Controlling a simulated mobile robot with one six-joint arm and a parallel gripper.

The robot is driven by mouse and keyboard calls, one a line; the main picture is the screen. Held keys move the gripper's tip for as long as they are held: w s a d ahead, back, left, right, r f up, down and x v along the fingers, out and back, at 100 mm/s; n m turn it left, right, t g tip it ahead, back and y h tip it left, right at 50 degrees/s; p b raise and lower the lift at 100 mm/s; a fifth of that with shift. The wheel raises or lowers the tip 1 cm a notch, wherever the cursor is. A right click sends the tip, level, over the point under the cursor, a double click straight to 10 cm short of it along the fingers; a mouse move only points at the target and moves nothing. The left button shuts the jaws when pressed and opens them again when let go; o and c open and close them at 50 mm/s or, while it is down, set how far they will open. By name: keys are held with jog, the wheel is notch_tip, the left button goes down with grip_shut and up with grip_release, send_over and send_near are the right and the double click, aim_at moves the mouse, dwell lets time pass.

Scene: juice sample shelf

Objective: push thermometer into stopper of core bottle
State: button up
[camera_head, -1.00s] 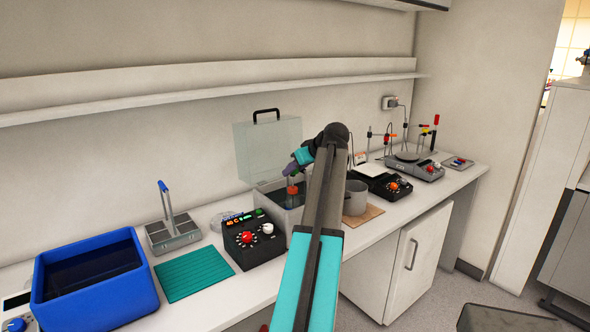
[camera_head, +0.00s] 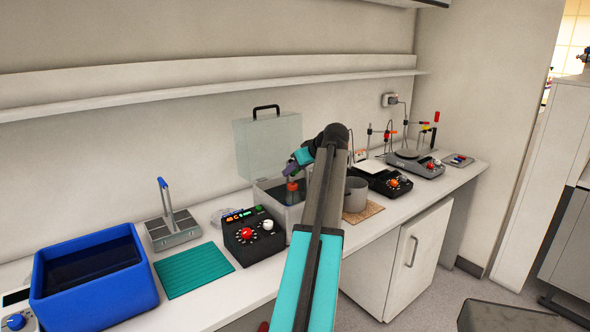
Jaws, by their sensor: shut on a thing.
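My gripper (camera_head: 292,173) is small and partly hidden by my arm, over the open water bath (camera_head: 268,193). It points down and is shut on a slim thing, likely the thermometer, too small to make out. A small orange-red piece (camera_head: 292,186) shows just below my gripper, inside the bath's rim. It may be the stopper of the core bottle; the bottle's body cannot be made out. Whether the held thing touches the orange-red piece cannot be told.
The bath's clear lid (camera_head: 268,146) stands raised behind. A black control box (camera_head: 250,238) sits at left, a grey pot (camera_head: 355,194) at right. A blue tub (camera_head: 92,275), a teal mat (camera_head: 194,270) and a hotplate (camera_head: 414,165) share the bench. A shelf (camera_head: 200,97) runs above.

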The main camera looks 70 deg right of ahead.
jog(key=shift+f+b, duration=0.8)
jog(key=shift+f, duration=0.65)
dwell(1.5)
jog(key=o, duration=1.3)
jog(key=b+v, duration=0.2)
jog(key=v, duration=1.2)
jog(key=shift+f, duration=0.1)
